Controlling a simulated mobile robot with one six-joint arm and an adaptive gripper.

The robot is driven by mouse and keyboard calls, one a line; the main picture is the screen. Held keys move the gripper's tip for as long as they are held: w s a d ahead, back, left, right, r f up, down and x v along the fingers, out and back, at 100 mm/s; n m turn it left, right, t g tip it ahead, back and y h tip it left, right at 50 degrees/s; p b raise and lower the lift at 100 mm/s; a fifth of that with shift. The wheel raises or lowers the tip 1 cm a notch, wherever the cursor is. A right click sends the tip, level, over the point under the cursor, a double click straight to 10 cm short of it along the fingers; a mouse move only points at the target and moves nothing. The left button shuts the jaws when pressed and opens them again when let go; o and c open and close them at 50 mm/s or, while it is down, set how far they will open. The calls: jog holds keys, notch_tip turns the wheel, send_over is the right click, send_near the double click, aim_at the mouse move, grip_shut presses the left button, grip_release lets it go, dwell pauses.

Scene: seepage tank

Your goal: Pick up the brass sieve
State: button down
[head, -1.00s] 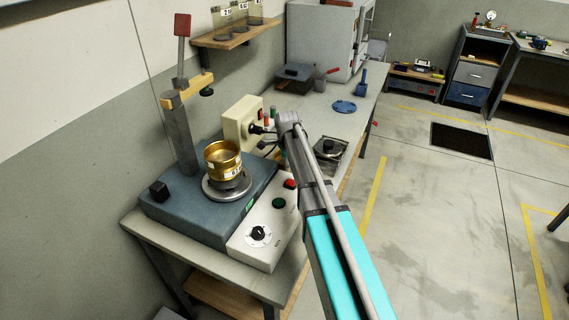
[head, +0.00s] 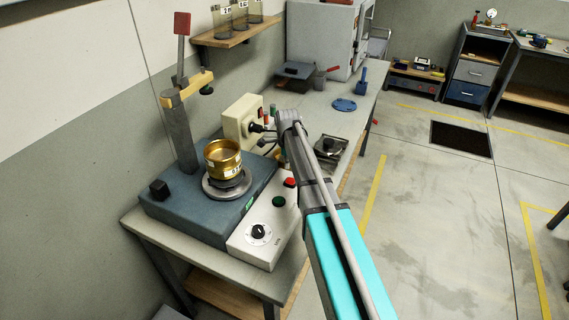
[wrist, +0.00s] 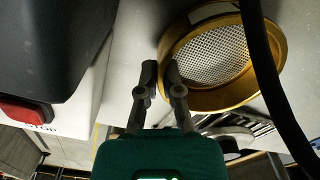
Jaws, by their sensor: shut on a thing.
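In the wrist view a round brass sieve (wrist: 215,50) with pale wire mesh and a gold rim shows at upper right, above the grey bench top. My gripper (wrist: 161,72) is at its near left rim, shut on the rim wall with a finger on either side. Whether the sieve touches the bench cannot be told. In the head view my gripper and this sieve are hidden behind my arm. Another brass sieve or pan (head: 223,158) with a white label sits on the round plate of the blue-grey shaker.
The shaker (head: 205,205) and its white control box (head: 265,235) stand close to my arm; the red button (wrist: 28,112) shows at left in the wrist view. A black cable (wrist: 262,70) crosses in front of the sieve. A small black-topped device (head: 331,147) stands right of my arm.

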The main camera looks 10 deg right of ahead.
jog(key=shift+r+p, duration=1.1)
jog(key=shift+r, duration=0.15)
jog(key=s+r+p, duration=1)
jog(key=s, duration=0.4)
jog(key=shift+d+r, duration=0.15)
jog(key=shift+d, duration=0.2)
